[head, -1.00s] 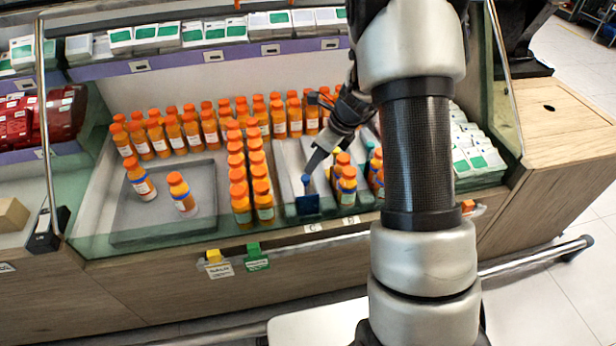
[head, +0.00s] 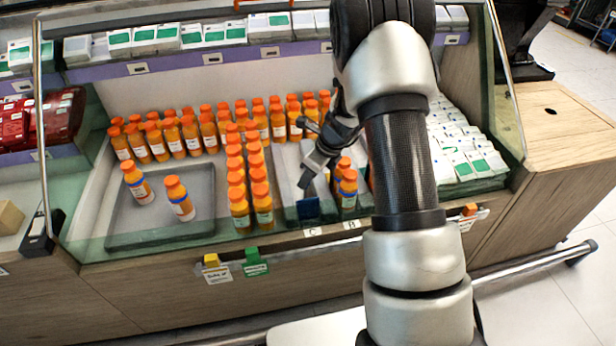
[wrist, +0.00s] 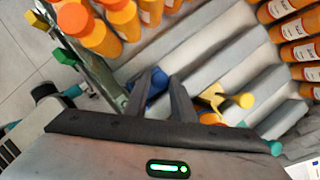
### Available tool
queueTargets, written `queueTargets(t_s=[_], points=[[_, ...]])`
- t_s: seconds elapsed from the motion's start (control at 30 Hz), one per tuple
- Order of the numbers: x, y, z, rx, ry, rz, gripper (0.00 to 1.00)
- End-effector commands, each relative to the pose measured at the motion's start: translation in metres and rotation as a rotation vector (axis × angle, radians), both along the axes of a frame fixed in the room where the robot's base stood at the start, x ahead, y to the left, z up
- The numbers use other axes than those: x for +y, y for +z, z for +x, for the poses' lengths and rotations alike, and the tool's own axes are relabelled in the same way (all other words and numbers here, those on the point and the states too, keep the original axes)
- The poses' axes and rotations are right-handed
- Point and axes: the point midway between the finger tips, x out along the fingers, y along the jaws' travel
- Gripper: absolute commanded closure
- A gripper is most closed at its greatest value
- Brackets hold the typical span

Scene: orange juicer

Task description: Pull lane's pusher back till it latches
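The blue pusher (head: 308,208) stands at the front end of a grey lane (head: 290,165), near the front edge of the case. Its upright stem is hidden by my gripper in the head view. My gripper (head: 306,182) is low over the pusher. In the wrist view my gripper (wrist: 158,84) has its two fingers apart, with the blue pusher (wrist: 152,90) showing between and beyond their tips. I cannot make out firm contact on both sides. The lane behind the pusher looks empty of bottles.
Rows of orange-capped bottles (head: 238,190) stand just left of the lane, and more bottles (head: 347,188) just right. A yellow pusher (wrist: 215,98) and a teal knob (wrist: 275,147) show beside my gripper in the wrist view. A grey tray (head: 160,222) holds two bottles.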

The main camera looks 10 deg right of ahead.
Motion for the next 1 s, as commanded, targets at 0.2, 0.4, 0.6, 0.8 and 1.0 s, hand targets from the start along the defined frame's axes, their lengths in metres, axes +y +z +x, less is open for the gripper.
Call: queueTargets(t_s=[0.2, 0.4, 0.6, 0.8, 1.0], points=[[0.0, 0.0, 0.0, 0.0, 0.0, 0.0, 1.0], [0.0, 0.003, 0.009, -0.001, 0.002, -0.001, 1.0], [0.0, 0.005, 0.045, -0.002, 0.002, -0.002, 1.0], [0.0, 0.001, 0.099, -0.002, 0.003, -0.002, 1.0], [0.0, -0.003, 0.141, -0.003, 0.002, -0.002, 1.0]])
